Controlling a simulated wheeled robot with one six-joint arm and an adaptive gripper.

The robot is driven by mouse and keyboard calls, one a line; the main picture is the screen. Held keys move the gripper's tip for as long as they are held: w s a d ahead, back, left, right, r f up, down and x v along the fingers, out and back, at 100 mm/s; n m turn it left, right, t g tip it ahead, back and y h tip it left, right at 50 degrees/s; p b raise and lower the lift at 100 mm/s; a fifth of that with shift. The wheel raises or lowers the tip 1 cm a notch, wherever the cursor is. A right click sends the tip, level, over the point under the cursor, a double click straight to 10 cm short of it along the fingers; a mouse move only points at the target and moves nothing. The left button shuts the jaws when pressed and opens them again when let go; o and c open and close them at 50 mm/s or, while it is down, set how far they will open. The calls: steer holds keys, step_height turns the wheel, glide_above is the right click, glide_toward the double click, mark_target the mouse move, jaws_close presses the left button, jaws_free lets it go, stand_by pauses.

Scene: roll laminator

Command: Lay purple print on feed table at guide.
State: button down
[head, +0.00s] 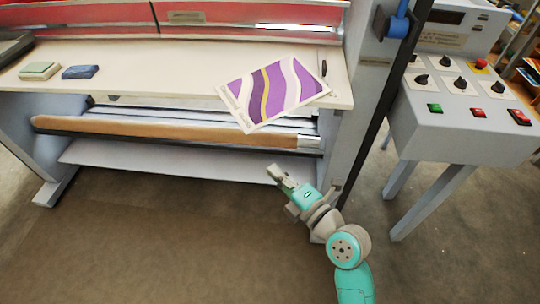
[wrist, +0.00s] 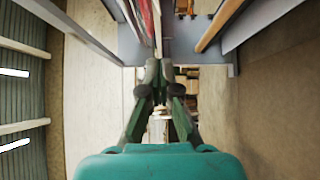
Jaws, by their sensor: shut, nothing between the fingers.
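The purple print (head: 275,92), with white and gold wavy bands and a pale border, lies at an angle on the right part of the cream feed table (head: 180,62). Its lower corner hangs over the table's front edge. A small dark upright piece (head: 323,68), possibly the guide, stands at the print's right corner. My gripper (head: 274,172) is below and in front of the table, apart from the print. It also shows in the wrist view (wrist: 159,68), its fingers shut and empty. The print cannot be made out in the wrist view.
A green-grey block (head: 40,70) and a dark blue block (head: 80,72) lie on the table's left. A brown roll (head: 160,130) runs beneath the table above a pale lower shelf (head: 150,160). A control console (head: 465,110) stands right. The floor in front is clear.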

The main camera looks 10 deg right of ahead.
mark_target(258, 127)
steer(key=w+d+x, duration=0.1)
steer(key=d+x, duration=0.1)
steer(key=x, duration=1)
steer(key=shift+w+d, duration=0.2)
steer(key=shift+d, duration=0.05)
steer(key=shift+w+d, duration=0.2)
steer(key=shift+w, duration=0.5)
steer(key=shift+w+d, duration=0.2)
steer(key=shift+w, duration=0.45)
steer(key=shift+w+d, duration=0.25)
steer(key=shift+w, duration=0.45)
